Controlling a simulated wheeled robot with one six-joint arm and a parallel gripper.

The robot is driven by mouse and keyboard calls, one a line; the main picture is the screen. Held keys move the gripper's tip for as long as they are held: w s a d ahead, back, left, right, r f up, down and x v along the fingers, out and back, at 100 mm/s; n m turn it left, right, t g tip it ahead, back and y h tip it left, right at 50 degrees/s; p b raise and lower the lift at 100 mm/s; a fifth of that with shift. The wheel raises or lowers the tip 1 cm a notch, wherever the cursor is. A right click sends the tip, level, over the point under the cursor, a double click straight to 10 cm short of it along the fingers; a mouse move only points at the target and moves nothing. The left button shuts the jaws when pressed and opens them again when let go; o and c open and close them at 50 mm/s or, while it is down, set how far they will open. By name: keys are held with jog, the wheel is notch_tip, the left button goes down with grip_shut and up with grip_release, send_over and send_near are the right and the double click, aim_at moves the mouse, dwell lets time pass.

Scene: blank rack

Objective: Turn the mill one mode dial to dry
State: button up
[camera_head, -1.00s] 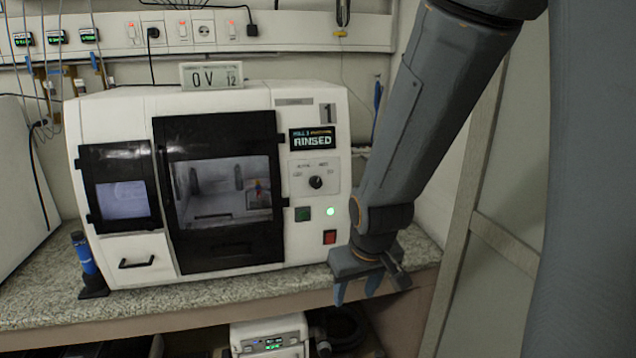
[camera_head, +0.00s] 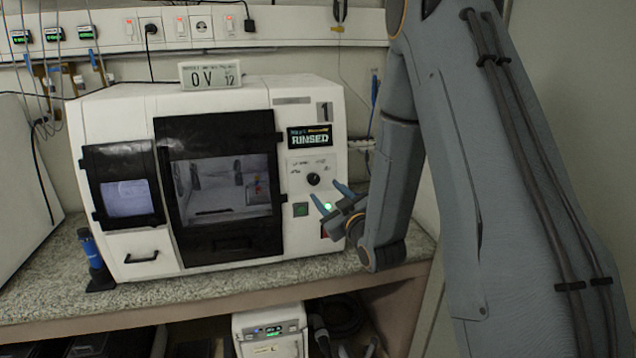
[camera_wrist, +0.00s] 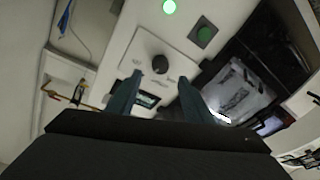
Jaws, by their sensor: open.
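The mill (camera_head: 100,235) is a white machine marked 1, with dark-framed windows. Its small screen (camera_head: 310,136) reads RINSED. The black mode dial (camera_head: 313,179) sits on a pale plate below the screen; its labels are too small to read. In the wrist view the dial (camera_wrist: 160,64) lies ahead of and between my fingertips, apart from them. My gripper (camera_head: 329,196) is open and empty, just in front of the panel, below and right of the dial. It also shows in the wrist view (camera_wrist: 158,84), where the screen (camera_wrist: 148,99) is partly hidden between the fingers.
A green button (camera_head: 301,209) and a lit green lamp (camera_head: 328,206) sit below the dial. A red button (camera_head: 324,232) is partly behind my gripper. A sign (camera_head: 210,74) stands on the mill.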

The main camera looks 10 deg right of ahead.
aim_at(315, 180)
jog(key=w+p, duration=0.1)
jog(key=w, duration=0.3)
jog(key=w+a+p, duration=0.1)
jog(key=w, duration=0.2)
jog(key=shift+p, duration=0.3)
jog(key=c, duration=1)
